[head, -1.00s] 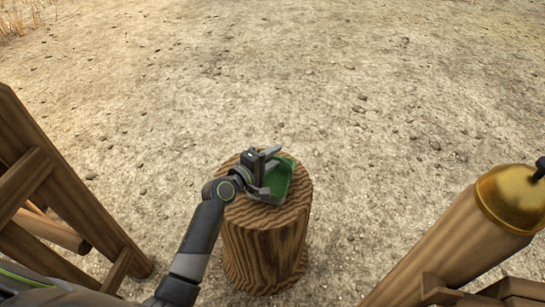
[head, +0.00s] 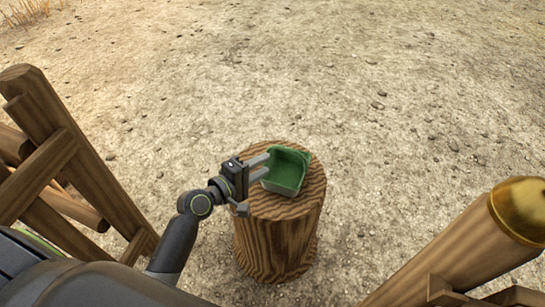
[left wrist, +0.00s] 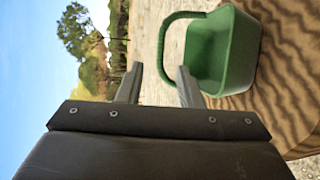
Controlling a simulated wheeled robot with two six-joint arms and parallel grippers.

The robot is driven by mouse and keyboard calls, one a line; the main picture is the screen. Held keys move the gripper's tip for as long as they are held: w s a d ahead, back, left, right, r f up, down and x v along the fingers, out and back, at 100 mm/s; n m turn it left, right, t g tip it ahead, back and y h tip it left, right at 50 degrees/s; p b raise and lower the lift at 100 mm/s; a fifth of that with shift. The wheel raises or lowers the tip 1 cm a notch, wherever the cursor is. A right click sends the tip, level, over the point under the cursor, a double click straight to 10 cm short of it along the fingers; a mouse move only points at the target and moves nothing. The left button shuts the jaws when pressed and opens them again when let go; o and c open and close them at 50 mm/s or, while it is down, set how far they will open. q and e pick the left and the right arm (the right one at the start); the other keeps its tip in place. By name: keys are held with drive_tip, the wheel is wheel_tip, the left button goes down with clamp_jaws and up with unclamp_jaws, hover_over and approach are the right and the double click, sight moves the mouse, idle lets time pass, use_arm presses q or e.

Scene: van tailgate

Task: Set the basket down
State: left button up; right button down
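The green basket (head: 288,172) stands upright on top of the wooden stump (head: 278,225), in the middle of the head view. In the left wrist view the basket (left wrist: 235,50) shows at the upper right, with its arched handle (left wrist: 164,45) reaching left. My left gripper (head: 260,167) is open and empty at the basket's left side, its two fingers apart and pointing toward it. In the left wrist view the handle shows between and beyond the fingertips (left wrist: 160,78); I see no grip on it. My right gripper is not in view.
A wooden frame of beams (head: 70,150) stands at the left. A thick wooden post with a brass-coloured end (head: 525,208) is at the lower right. Open sandy ground (head: 330,70) lies beyond the stump.

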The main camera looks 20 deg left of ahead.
use_arm(q)
drive_tip(key=shift+s+a+r, duration=0.1)
drive_tip(key=shift+s+a, duration=0.1)
drive_tip(key=shift+s, duration=0.25)
drive_tip(key=s+f+m+g, duration=0.1)
drive_tip(key=f, duration=0.2)
drive_tip(key=s+f+m+g+y, duration=0.1)
drive_tip(key=s+f, duration=0.1)
drive_tip(key=f, duration=0.1)
drive_tip(key=s+a+f, duration=0.1)
drive_tip(key=f, duration=0.2)
drive_tip(key=shift+s+f+m+g+y, duration=0.1)
drive_tip(key=shift+s+m+g+y, duration=0.1)
drive_tip(key=shift+m+g+y, duration=0.15)
drive_tip(key=s+a+f+m+g+y, duration=0.2)
drive_tip(key=s+a+f+m+g, duration=0.1)
drive_tip(key=s+f, duration=0.7)
drive_tip(key=s+a+f+m+g+y, duration=0.3)
drive_tip(key=s+f+m+g, duration=0.3)
drive_tip(key=s+f, duration=0.4)
drive_tip(key=s+a+g, duration=0.1)
drive_tip(key=s, duration=0.5)
drive_tip(key=shift+s+y, duration=0.15)
drive_tip(key=shift+y, duration=0.2)
drive_tip(key=shift+f+m+g, duration=0.1)
drive_tip(key=shift+m+g, duration=0.15)
